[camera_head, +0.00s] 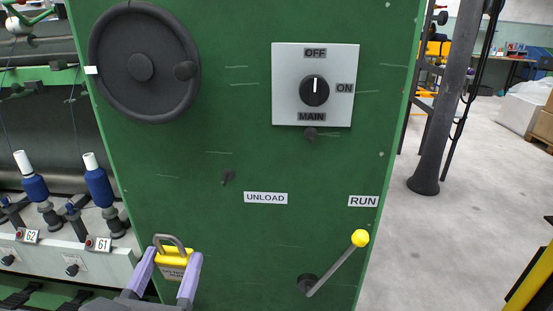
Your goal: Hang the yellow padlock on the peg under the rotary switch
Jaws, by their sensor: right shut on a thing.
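The yellow padlock (173,262) is between the purple fingers of my right gripper (168,276), at the lower left of the green panel. Its grey shackle points up and looks closed. The lettering on its body is too small to read surely. The rotary switch (314,90) is a black knob on a light grey plate, its white mark pointing up towards OFF. A short dark peg (310,133) sticks out just below that plate, with nothing on it. The padlock is well below and left of this peg. My left gripper is not in view.
A second dark peg (228,177) sits lower left on the green panel (210,220). A black handwheel (143,62) is at upper left. A lever with a yellow knob (360,238) leans towards the RUN label (363,201). Blue bobbins (98,187) stand at left.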

